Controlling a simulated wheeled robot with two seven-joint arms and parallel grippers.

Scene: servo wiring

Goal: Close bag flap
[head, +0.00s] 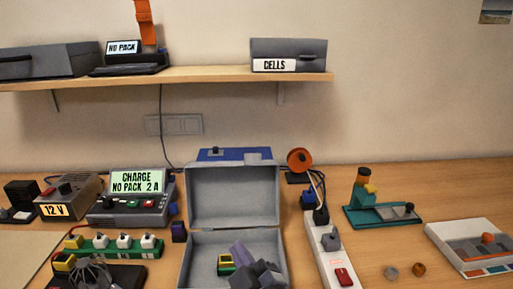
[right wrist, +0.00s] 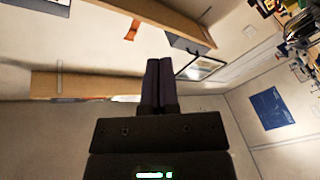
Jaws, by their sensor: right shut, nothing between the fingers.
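The bag is a grey open case whose flap (head: 232,195) stands upright at the back, above its open lower part (head: 200,255). Inside lies a small yellow and green block (head: 226,263), partly hidden. My right gripper (head: 238,252) is over the open lower part, in front of the flap, its purple fingers tilted up and to the left. Its fingers also show in the right wrist view (right wrist: 158,65), together and empty. I cannot tell whether it touches the case. My left gripper is not in view.
A charger (head: 133,205) and a 12 V supply (head: 68,197) stand left of the case. A white power strip (head: 330,245) is close on its right, with a teal-based fixture (head: 380,212) beyond. A blue object (head: 235,154) shows behind the flap. A shelf (head: 200,82) hangs above.

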